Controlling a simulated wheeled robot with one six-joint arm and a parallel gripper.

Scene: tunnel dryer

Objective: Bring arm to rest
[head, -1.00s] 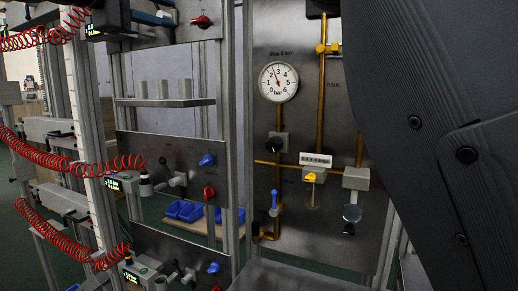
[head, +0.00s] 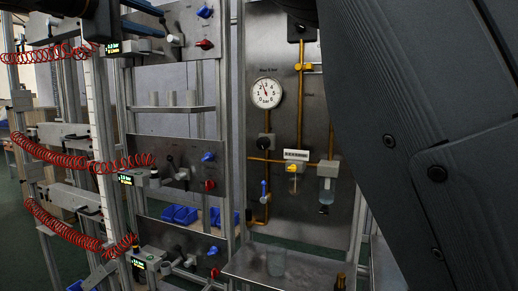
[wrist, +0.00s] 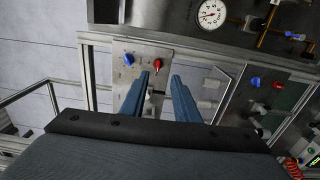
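My gripper (head: 162,24) shows at the top left of the head view, its two blue fingers pointing right toward the upper metal panel (head: 188,18). In the wrist view my gripper (wrist: 161,76) is open, with a clear gap between the fingers. A small valve with a black lever (wrist: 151,93) shows in that gap; I cannot tell how far beyond the fingers it lies. I see no object held. The panel carries a blue knob (head: 205,12) and a red knob (head: 204,44). My dark arm fills the right of the head view.
A gauge panel with a round dial (head: 266,93) and yellow pipes stands right of the knob panels. Red coiled hoses (head: 75,160) hang at the left. A metal shelf (head: 300,270) holding a clear beaker (head: 276,262) juts out at the lower middle.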

